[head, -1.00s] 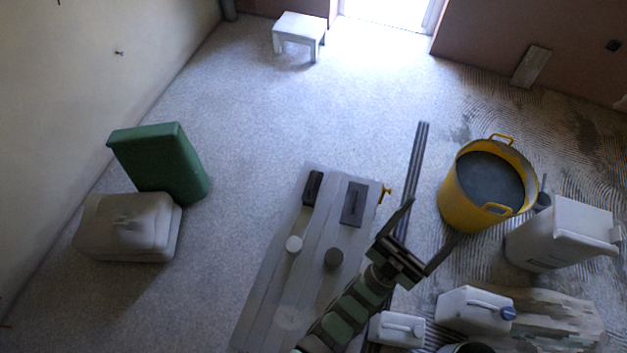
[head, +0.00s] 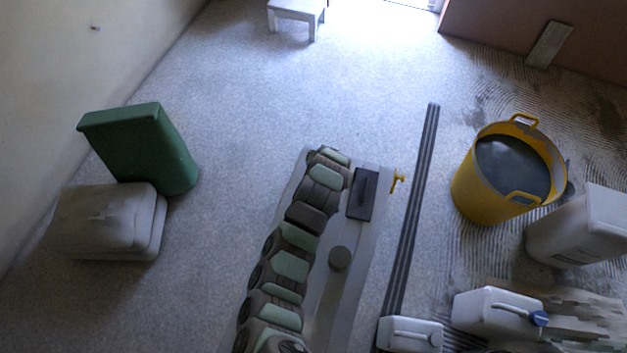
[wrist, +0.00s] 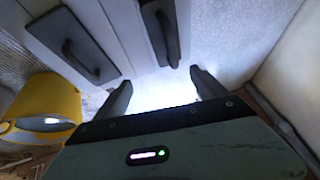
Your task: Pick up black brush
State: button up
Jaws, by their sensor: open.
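The black brush (wrist: 161,30) shows in the wrist view as a narrow dark block with a handle, lying on the pale plank bench (head: 315,305). In the head view my arm hides it. My gripper (wrist: 162,90) is open and empty in the wrist view. Its two fingers point toward the brush's near end, one to each side of its line, with a gap before it. I cannot tell the height between them. In the head view my arm reaches along the bench's left side and its end covers the far left corner; the fingers do not show clearly there.
A wider dark float (head: 362,194) lies right of the brush's place, also in the wrist view (wrist: 74,46). A yellow bucket (head: 476,204) stands right.

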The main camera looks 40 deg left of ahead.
jog(key=shift+g, duration=0.6)
jog(key=a+f, duration=0.1)
jog(key=f, duration=0.3)
jog(key=s+a+f, duration=0.1)
jog(key=shift+a+f, duration=0.35)
jog(key=shift+f, duration=0.05)
jog(key=shift+w+b+x, duration=0.1)
jog(key=shift+b+x, duration=0.25)
jog(key=shift+x, duration=1)
jog(key=shift+w+b+x, duration=0.15)
jog(key=shift+b+x, duration=0.2)
jog(key=shift+x, duration=0.95)
jog(key=shift+r, duration=0.1)
jog(key=shift+s, duration=0.1)
jog(key=c, duration=1.6)
jog(key=shift+r, duration=0.1)
